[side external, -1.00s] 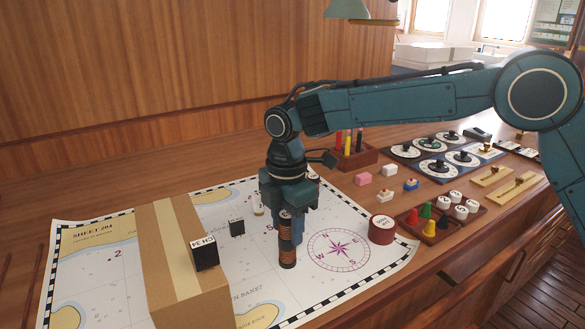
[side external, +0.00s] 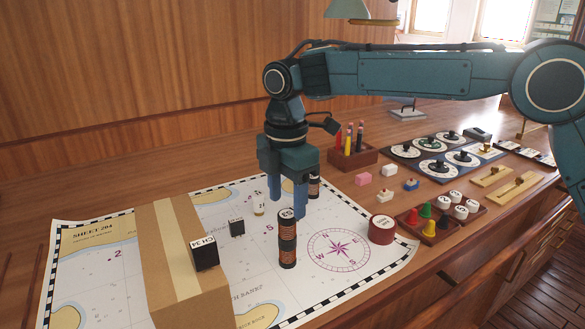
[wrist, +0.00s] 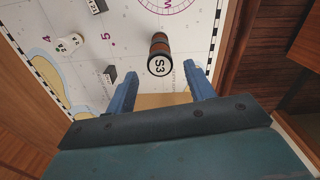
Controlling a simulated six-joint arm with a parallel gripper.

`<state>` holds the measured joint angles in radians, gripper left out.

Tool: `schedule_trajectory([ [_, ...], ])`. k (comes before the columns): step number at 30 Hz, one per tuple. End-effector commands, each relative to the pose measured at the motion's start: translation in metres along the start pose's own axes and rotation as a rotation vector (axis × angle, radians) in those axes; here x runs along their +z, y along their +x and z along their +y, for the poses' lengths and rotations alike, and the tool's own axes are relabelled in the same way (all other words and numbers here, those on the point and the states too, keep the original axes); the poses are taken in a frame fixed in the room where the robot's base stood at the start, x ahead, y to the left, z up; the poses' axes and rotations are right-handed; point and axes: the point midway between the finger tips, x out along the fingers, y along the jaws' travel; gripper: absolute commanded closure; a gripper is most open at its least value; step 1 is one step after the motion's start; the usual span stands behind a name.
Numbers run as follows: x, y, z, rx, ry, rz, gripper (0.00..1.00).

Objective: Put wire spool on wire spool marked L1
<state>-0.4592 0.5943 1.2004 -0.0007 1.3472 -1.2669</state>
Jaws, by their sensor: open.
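Two dark wire spools with copper-coloured windings stand upright, one on top of the other, on the chart. The upper wire spool (side external: 287,221) has a light top label, which reads S3 in the wrist view (wrist: 158,62). The lower wire spool (side external: 287,253) sits directly under it, and its label is hidden, so I cannot read L1 anywhere. My gripper (side external: 288,205) is open and empty just above and behind the stack. Its blue fingers (wrist: 160,88) are apart from the spools in the wrist view.
A smaller black block (side external: 237,228) and a small pale piece (side external: 259,208) are nearby. A red round tin (side external: 381,230) stands right.

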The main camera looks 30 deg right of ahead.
Motion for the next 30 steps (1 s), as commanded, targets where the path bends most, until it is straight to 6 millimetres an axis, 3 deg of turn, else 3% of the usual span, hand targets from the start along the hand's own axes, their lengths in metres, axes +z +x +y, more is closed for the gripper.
schedule_trajectory([
  [6, 0.0, -0.035, 0.001, 0.003, 0.0, 0.001, 0.46],
  [12, 0.0, -0.052, 0.001, 0.002, 0.0, 0.001, 0.46],
  [30, 0.0, -0.058, 0.0, 0.0, 0.0, 0.0, 0.46],
])
